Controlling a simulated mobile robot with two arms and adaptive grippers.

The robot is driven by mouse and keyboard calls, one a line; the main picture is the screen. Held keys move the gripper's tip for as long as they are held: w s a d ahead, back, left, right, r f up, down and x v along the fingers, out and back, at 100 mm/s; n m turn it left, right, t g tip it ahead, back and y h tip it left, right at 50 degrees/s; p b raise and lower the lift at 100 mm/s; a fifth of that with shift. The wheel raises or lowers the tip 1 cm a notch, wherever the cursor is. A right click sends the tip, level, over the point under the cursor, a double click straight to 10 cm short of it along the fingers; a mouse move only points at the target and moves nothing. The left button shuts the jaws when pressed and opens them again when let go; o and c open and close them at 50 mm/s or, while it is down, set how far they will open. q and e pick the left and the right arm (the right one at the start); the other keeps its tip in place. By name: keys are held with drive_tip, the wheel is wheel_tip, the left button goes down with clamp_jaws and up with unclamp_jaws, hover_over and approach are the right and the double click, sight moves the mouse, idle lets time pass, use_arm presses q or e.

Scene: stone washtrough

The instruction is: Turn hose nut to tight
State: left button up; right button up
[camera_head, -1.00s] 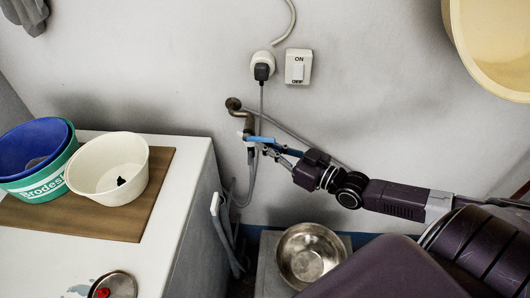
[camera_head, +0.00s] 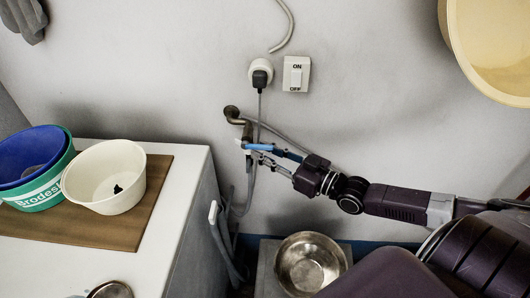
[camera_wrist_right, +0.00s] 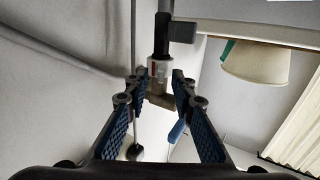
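A brass tap (camera_head: 234,115) comes out of the wall in the head view, with a grey hose (camera_head: 251,185) hanging below it. In the right wrist view, a pale collar with a red mark (camera_wrist_right: 159,69), which looks like the hose nut, sits between a dark upper part and a brass-coloured piece (camera_wrist_right: 160,98). My right gripper (camera_wrist_right: 156,84) is open. Its blue-padded fingers stand on either side of this fitting, with visible gaps. In the head view, the right gripper (camera_head: 258,154) is at the tap and partly hides the fitting. My left gripper is not in view.
A metal bowl (camera_head: 309,262) stands below. On the left counter (camera_head: 165,235), a cream bowl (camera_head: 104,178) and nested tubs (camera_head: 35,168) rest on a brown board (camera_head: 85,228).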

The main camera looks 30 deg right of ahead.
drive_tip(key=v, duration=1.2)
idle(0.5)
idle(0.4)
drive_tip(key=shift+s+a+f, duration=0.1)
